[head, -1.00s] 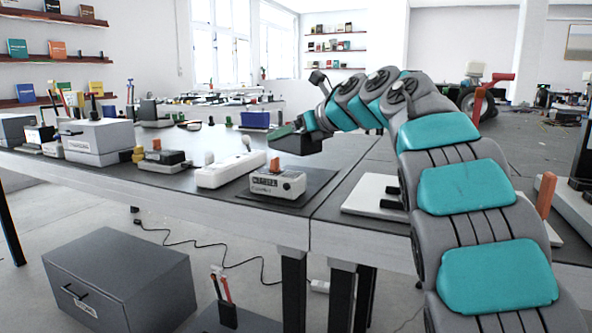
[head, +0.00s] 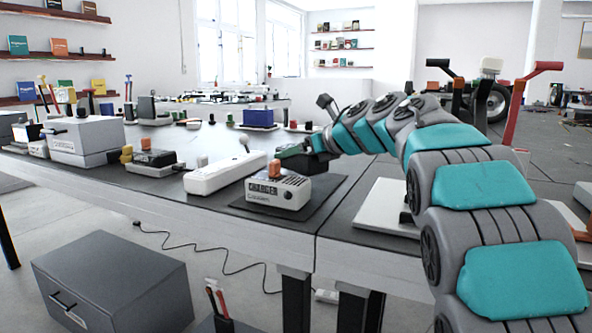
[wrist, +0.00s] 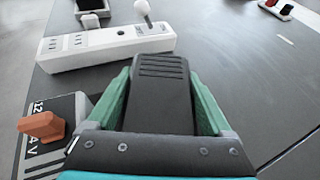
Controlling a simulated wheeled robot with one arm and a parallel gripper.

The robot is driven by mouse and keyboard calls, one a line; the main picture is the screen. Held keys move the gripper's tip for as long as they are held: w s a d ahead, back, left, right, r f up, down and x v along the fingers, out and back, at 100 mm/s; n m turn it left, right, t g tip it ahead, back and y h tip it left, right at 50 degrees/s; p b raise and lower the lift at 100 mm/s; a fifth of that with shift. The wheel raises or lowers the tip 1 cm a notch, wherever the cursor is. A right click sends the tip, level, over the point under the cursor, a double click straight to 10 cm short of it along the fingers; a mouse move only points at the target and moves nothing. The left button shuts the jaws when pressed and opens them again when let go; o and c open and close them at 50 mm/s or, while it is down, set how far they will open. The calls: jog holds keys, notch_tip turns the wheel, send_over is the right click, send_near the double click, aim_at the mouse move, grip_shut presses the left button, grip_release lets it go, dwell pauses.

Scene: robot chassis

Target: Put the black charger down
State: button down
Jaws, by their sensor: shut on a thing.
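My gripper (wrist: 162,100) is shut on the black charger (wrist: 163,70), with a green finger on each side of its dark, ribbed body in the wrist view. In the head view my gripper (head: 298,153) is low over the workbench, behind the white charger box. The black charger (head: 318,163) shows only partly there, close above or on the dark mat (head: 325,190). I cannot tell whether it touches the mat.
A white charger box (head: 278,192) with an orange plug stands close in front of the black charger. A white power strip (head: 222,175) lies to the left. A pale board (head: 385,205) lies to the right. Open bench shows right of my gripper in the wrist view.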

aim_at(296, 167)
notch_tip(296, 167, down, 3)
jog(key=shift+s+a+r+b, duration=0.1)
jog(key=shift+a+b, duration=0.05)
jog(key=shift+b, duration=0.2)
jog(key=shift+f, duration=0.35)
jog(key=shift+f, duration=0.15)
grip_release()
